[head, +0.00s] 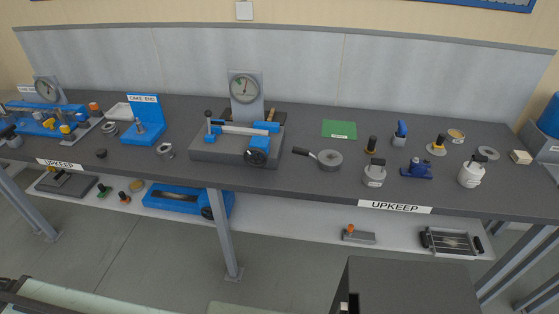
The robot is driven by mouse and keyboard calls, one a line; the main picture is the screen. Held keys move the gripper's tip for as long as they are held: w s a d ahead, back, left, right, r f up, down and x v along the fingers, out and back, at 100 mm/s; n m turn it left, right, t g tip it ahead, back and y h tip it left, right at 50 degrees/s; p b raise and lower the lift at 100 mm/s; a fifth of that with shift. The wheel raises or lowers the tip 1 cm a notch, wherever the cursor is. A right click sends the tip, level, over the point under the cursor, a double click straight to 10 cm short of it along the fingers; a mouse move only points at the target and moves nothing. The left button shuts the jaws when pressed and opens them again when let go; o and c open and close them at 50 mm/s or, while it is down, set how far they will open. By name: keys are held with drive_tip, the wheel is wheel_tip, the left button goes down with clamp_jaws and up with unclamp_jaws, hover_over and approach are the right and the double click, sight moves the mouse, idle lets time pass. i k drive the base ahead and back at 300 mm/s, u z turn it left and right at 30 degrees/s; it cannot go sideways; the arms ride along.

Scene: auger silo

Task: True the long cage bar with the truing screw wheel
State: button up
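The truing fixture (210,150) stands near the middle of the bench, a grey base with blue blocks. The long cage bar (245,129) appears to be the pale bar lying across it between the blue blocks. The truing screw wheel (258,157) is a black handwheel low on the fixture's front, right of its middle. A round dial gauge (244,87) with a pale face stands upright behind the bar. A small dark lever with a ball knob (208,114) rises at the fixture's left. My gripper is not recognisable in the head view, and nothing touches the fixture.
A dark-handled round grey tool (328,160) lies right of the fixture. A blue stand (143,130) labelled CAKE END is to its left. A lower shelf (290,228) holds a blue device (180,198) and trays.

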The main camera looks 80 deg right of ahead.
sight(256, 156)
drive_tip(key=z, duration=0.8)
drive_tip(key=k, duration=1.4)
drive_tip(key=u, duration=0.75)
drive_tip(key=i, duration=1)
drive_tip(key=z, duration=0.1)
